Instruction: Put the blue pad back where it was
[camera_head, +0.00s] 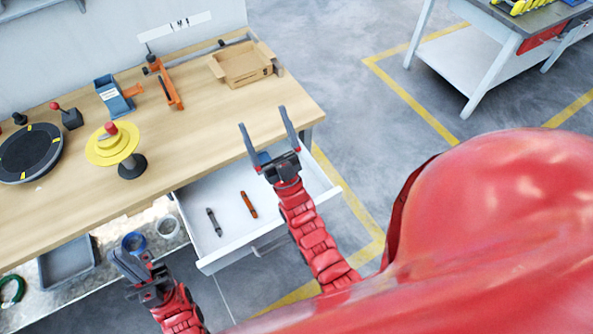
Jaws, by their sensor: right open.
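A small blue patch (263,158), which looks like the blue pad, shows just beside the palm of my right gripper. It lies over the back of the open drawer (228,192), and the gripper partly hides it. I cannot tell whether the two touch. My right gripper (265,135) is open, with its two fingers spread and nothing between them. My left gripper (125,262) is low in front of the bench near the shelf. Its fingers are seen close together from the side, so its opening is unclear.
The drawer holds a dark marker (214,221) and an orange tool (249,204). The wooden bench (200,125) carries a yellow spool stand (115,146), a black turntable (29,153), a blue holder (115,97) and a cardboard box (241,64). A blue roll (134,243) and a grey tray (67,262) are below.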

